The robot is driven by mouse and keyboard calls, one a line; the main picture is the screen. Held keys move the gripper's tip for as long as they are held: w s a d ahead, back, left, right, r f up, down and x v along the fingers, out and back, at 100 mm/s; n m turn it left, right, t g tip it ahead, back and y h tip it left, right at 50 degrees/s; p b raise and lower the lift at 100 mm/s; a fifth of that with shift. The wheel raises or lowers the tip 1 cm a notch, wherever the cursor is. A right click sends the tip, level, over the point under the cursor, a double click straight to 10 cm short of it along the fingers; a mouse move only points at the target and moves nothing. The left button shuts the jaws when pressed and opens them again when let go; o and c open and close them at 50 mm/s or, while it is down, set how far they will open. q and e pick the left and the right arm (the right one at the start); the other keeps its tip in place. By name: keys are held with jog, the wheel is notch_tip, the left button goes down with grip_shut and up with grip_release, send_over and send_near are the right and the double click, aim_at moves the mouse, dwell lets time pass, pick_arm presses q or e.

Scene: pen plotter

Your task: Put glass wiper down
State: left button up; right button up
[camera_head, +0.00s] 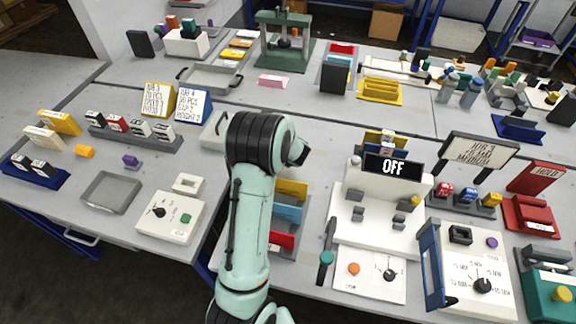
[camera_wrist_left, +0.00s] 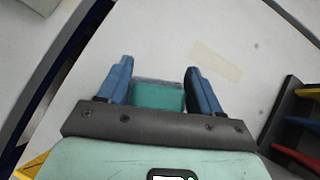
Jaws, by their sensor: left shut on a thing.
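My left gripper (camera_wrist_left: 159,75) shows in the left wrist view, its two blue fingers on either side of a teal block with a grey edge (camera_wrist_left: 158,96), which looks like the glass wiper. Only this teal part of the wiper shows; the rest is hidden. The gripper is over a pale grey table top (camera_wrist_left: 150,45); I cannot tell whether the wiper touches it. In the head view my mint-green arm crosses the middle and hides the left gripper and the wiper. My right gripper is in neither view.
A dark rack with coloured trays (camera_wrist_left: 297,125) stands at the right in the wrist view; its blue tray (camera_head: 288,212) shows beside my arm in the head view. A beige strip (camera_wrist_left: 217,66) lies on the bare table. A white OFF display machine (camera_head: 380,205) stands right of my arm.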

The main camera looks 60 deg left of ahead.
pick_arm(q)
jog(key=shift+w+f, duration=0.5)
jog(key=shift+f, duration=0.3)
notch_tip(320, 180, down, 4)
jog(key=shift+s+r+b, duration=0.1)
jog(key=shift+b, duration=0.75)
pick_arm(e)
jog(key=shift+s+f, duration=0.2)
jog(key=shift+f, duration=0.4)
jog(key=shift+s+f, duration=0.2)
jog(key=shift+f, duration=0.4)
pick_arm(q)
jog(key=o, duration=1.4)
pick_arm(e)
jog(key=shift+s+f, duration=0.1)
jog(key=shift+f, duration=0.1)
